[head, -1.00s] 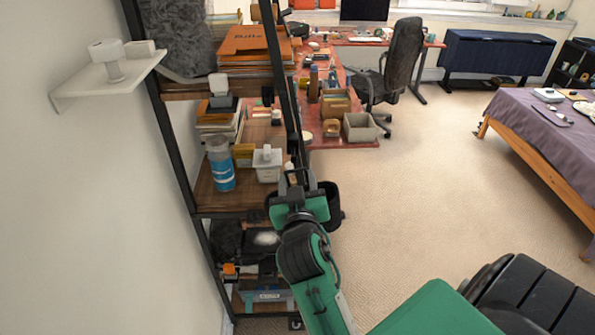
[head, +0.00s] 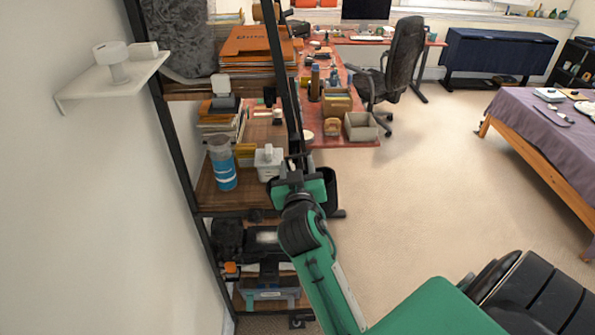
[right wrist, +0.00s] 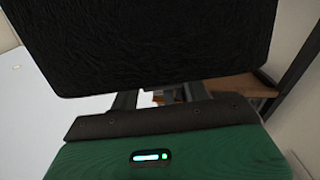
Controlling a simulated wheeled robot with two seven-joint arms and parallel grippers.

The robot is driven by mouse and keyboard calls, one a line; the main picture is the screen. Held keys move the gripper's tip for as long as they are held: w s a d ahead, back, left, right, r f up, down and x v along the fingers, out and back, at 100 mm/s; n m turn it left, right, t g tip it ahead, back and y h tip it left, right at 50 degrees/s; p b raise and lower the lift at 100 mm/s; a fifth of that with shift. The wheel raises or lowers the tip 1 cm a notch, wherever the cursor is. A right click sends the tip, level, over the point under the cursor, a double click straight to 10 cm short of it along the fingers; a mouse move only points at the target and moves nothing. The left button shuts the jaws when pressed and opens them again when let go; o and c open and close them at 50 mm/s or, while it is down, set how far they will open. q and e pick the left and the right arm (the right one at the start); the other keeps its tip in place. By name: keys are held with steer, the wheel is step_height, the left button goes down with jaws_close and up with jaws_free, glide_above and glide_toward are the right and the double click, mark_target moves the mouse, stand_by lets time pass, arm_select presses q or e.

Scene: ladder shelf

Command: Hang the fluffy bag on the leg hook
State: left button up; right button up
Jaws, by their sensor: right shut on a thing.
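My right gripper (head: 292,172) is beside the front leg (head: 284,80) of the ladder shelf. It is shut on a black, textured thing that looks like the fluffy bag (head: 331,184); its body shows just right of the gripper, partly hidden by it. In the right wrist view the bag (right wrist: 150,40) fills the top, in front of the gripper fingers (right wrist: 160,98). A small dark hook-like piece (head: 269,96) is by the front leg; I cannot tell whether it is the leg hook. The bag's handle is not clear. My left gripper is not in view.
The shelf boards (head: 215,196) hold a blue-labelled bottle (head: 221,163), a white container (head: 268,162) and books. A grey furry thing (head: 180,40) is on the upper shelf. A white wall shelf (head: 110,80) is at left. Open carpet (head: 430,190) lies to the right.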

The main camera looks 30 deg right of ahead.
mark_target(297, 160)
steer(key=shift+f+x, duration=0.1)
steer(key=shift+x, duration=0.9)
steer(key=shift+f+x, duration=0.15)
steer(key=shift+x, duration=0.9)
steer(key=shift+w+d+f+b, duration=0.3)
steer(key=shift+w+f+b, duration=0.25)
steer(key=shift+w+f, duration=0.05)
